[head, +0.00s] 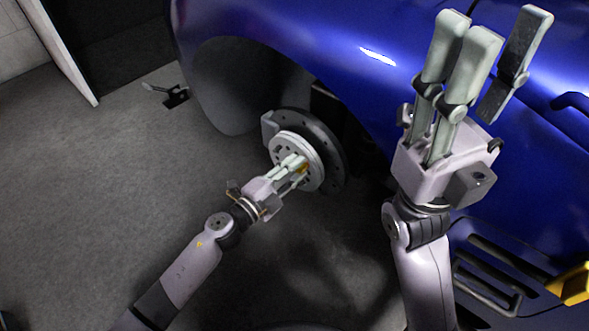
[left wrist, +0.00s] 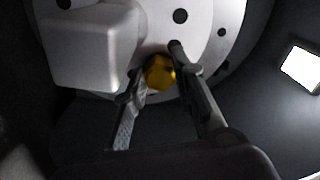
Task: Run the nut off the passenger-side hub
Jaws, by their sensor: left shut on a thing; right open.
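The passenger-side hub (head: 284,149) is a pale round plate with holes, in front of a dark disc in the blue car's wheel arch. It fills the top of the left wrist view (left wrist: 207,22). My right gripper (head: 490,35) is open and empty, fingers pointing up, in front of the car's side.
The blue car body (head: 330,45) curves over the hub and fills the upper right. A grey block (head: 269,127) sits at the disc's edge. Dark slotted steps or a rack (head: 490,285) and a yellow object (head: 572,284) are at lower right. The grey floor (head: 110,190) at left is largely clear.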

